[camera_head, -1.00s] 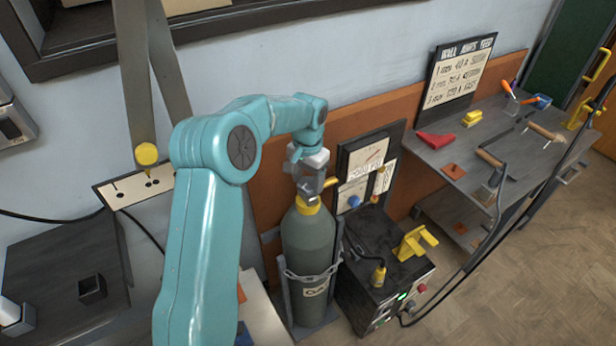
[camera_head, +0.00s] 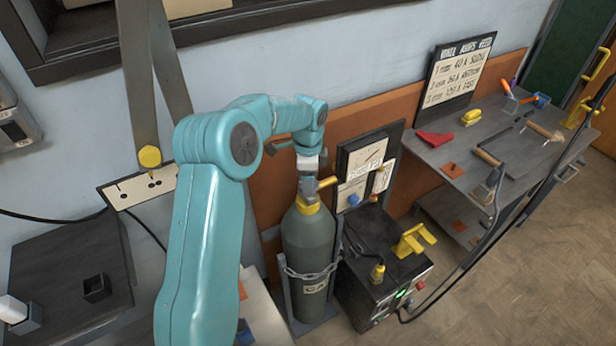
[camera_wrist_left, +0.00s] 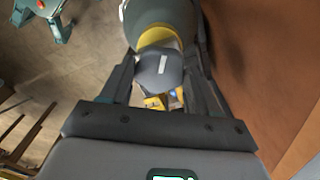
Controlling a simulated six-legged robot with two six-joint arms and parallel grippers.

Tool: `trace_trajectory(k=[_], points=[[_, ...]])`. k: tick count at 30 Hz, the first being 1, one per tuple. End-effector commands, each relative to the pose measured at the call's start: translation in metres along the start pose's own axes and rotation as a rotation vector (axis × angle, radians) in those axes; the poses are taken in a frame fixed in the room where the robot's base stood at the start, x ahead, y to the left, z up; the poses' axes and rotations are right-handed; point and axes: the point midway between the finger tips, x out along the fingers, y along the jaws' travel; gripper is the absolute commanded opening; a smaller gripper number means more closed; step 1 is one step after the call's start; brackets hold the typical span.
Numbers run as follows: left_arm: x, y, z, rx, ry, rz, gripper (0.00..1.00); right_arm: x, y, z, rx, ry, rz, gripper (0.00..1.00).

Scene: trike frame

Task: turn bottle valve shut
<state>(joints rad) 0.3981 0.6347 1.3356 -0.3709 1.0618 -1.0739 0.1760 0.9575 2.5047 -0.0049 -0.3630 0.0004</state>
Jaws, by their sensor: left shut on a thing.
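The grey gas bottle (camera_head: 306,240) stands upright in a chained holder by the wall, with a yellow collar (camera_head: 308,206) at its neck. The valve on top is mostly hidden by my left gripper (camera_head: 308,190) in the head view; a yellow stub (camera_head: 328,182) sticks out to its right. In the left wrist view the dark grey valve knob (camera_wrist_left: 159,66), with a white mark, sits between the two fingers of my left gripper (camera_wrist_left: 160,85). The gripper is shut on the knob from above. My right gripper is in neither view.
A black welding machine (camera_head: 385,262) with a yellow handle stands right of the bottle. A workbench (camera_head: 455,165) with tools is at the right; a dark table (camera_head: 70,280) is at the left.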

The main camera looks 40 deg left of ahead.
Motion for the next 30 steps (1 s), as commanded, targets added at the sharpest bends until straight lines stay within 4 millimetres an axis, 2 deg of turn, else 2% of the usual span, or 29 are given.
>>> trace_trajectory(k=[18,30], points=[[-0.002,-0.001,-0.001,0.583,0.002,-0.006,0.30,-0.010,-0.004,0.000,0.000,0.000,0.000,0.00],[-0.002,-0.001,-0.001,0.887,0.001,-0.005,0.30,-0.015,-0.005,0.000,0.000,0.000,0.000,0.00]])
